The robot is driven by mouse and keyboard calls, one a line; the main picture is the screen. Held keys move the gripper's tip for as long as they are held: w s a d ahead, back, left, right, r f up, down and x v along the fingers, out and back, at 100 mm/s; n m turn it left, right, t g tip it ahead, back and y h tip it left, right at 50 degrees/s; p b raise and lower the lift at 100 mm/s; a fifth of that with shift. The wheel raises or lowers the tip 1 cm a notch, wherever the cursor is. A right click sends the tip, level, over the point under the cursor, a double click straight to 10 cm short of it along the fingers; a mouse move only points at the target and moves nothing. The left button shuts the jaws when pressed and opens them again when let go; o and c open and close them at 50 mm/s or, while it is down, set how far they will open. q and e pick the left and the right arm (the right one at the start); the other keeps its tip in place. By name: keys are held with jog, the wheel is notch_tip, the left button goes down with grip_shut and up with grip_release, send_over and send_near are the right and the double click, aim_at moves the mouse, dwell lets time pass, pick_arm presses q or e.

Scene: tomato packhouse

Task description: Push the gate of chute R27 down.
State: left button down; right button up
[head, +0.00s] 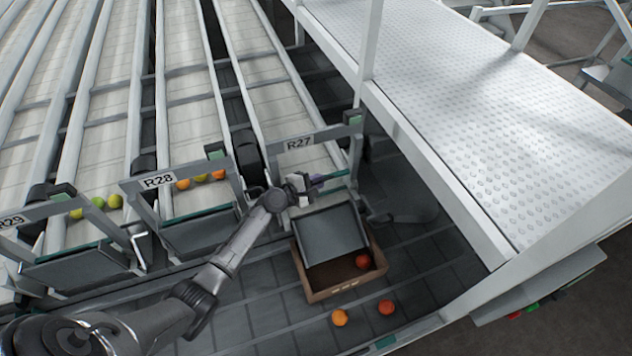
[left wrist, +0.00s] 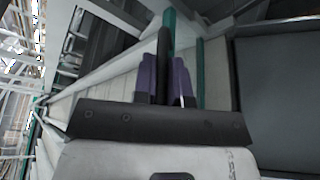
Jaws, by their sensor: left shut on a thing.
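Chute R27 carries its label plate (head: 299,143) on a grey frame over its mouth. Its gate (head: 335,175) shows as a teal-edged strip across the lower end of the chute, partly hidden by my gripper. My left gripper (head: 318,181) reaches in from the left and is at this strip. In the left wrist view its purple fingers (left wrist: 165,80) are closed around a dark upright bar (left wrist: 164,45), beside teal edges. How far up the gate stands is hard to tell. My right gripper is not in view.
A tilted grey panel (head: 330,235) lies below R27, over a brown crate (head: 322,294) with a red tomato (head: 362,261). Two tomatoes (head: 340,317) (head: 386,307) lie in front of it. Chute R28 (head: 159,181) holds several tomatoes. A white walkway (head: 480,110) borders the right.

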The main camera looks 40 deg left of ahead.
pick_arm(q)
jog(key=shift+s+f, duration=0.1)
jog(key=shift+f, duration=0.3)
jog(key=c, duration=1.5)
grip_release()
jog(key=o, duration=0.3)
jog(key=shift+r, duration=0.15)
jog(key=shift+o, duration=0.2)
jog(key=p+v, duration=0.2)
jog(key=v, duration=1.1)
jog(key=shift+s, duration=0.35)
jog(key=shift+r, duration=0.15)
